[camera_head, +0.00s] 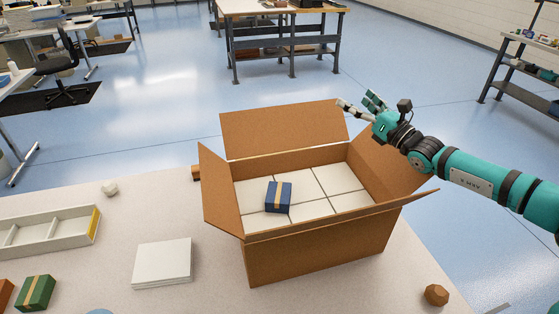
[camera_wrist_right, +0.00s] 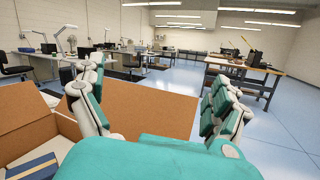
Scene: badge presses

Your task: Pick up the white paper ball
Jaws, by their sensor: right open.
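The white paper ball (camera_head: 110,189) is a small crumpled lump on the light table at the left in the head view, just above the white divided tray. My right gripper (camera_head: 357,102) is open and empty, above the back right flaps of the cardboard box and well to the right of the ball. In the right wrist view its fingers (camera_wrist_right: 160,100) are spread apart with nothing between them, and the ball does not show there. My left gripper is not in view.
An open cardboard box (camera_head: 315,249) holds white panels and a blue box (camera_head: 278,196). A white divided tray (camera_head: 45,247), a white stack (camera_head: 162,262), a green box (camera_head: 36,292) and a brown faceted lump (camera_head: 436,294) are on the table. Bare table surrounds the paper ball.

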